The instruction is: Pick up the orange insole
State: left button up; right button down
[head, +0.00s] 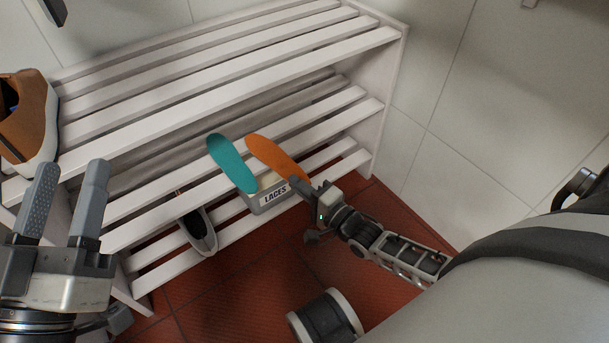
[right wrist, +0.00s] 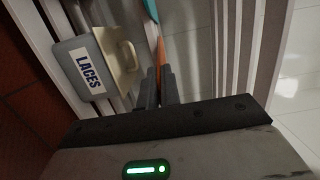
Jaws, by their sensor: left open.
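The orange insole (head: 272,155) lies slanted over the slats of the lower part of the white rack, beside a teal insole (head: 231,162). My right gripper (head: 304,186) is at its near end. In the right wrist view the orange insole (right wrist: 160,55) shows edge-on as a thin strip between the finger tips (right wrist: 160,84), which are close together on it. Its near end is hidden by the fingers. My left gripper (head: 67,203) is open and empty at the left, in front of the rack.
The white slatted rack (head: 240,55) fills the middle. A box marked LACES (head: 272,197) sits below the insoles, with a grey shoe (head: 200,232) left of it. A brown shoe (head: 28,120) stands at the far left. The red tiled floor (head: 235,290) in front is partly clear.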

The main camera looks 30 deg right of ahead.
pick_arm(q)
jog(key=shift+s+f, duration=0.15)
jog(key=shift+f, duration=0.1)
pick_arm(e)
jog(key=shift+s+a, duration=0.25)
jog(key=shift+s, duration=0.05)
jog(key=c, duration=1.5)
grip_release()
jog(key=shift+c, duration=0.2)
jog(key=shift+s, duration=0.1)
